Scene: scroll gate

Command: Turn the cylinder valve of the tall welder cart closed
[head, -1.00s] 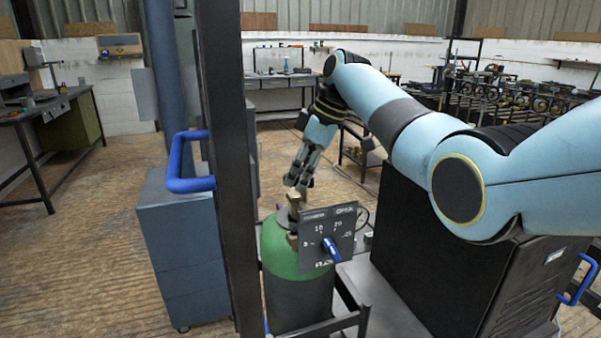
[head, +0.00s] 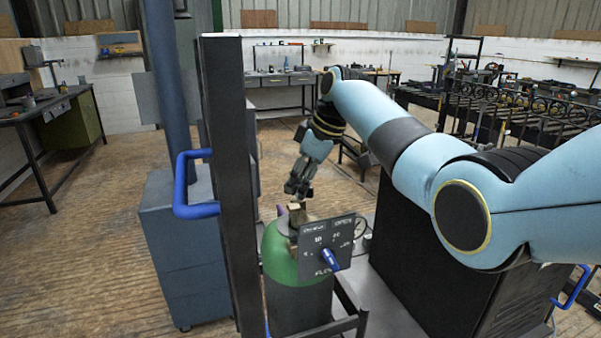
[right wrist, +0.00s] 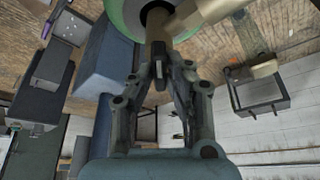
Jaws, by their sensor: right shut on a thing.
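The tall welder cart carries a gas cylinder (head: 298,300) with a green shoulder, which also shows at the top of the right wrist view (right wrist: 121,14). A brass cylinder valve (head: 298,216) stands on its top; in the right wrist view its brass body (right wrist: 158,24) runs down toward my fingers. My right gripper (head: 298,190) comes from above and behind the cylinder. In the right wrist view the right gripper (right wrist: 166,68) is shut on the valve's end, where a dark part shows between the fingertips. The exact contact is partly hidden by the fingers. My left gripper is not in view.
A flow panel (head: 318,247) with a blue knob (head: 330,260) stands just in front of the valve. A dark upright post (head: 226,170) rises close on the left. A black welder box (head: 430,265) is at right under my right arm. A blue-grey cabinet (head: 180,250) stands left.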

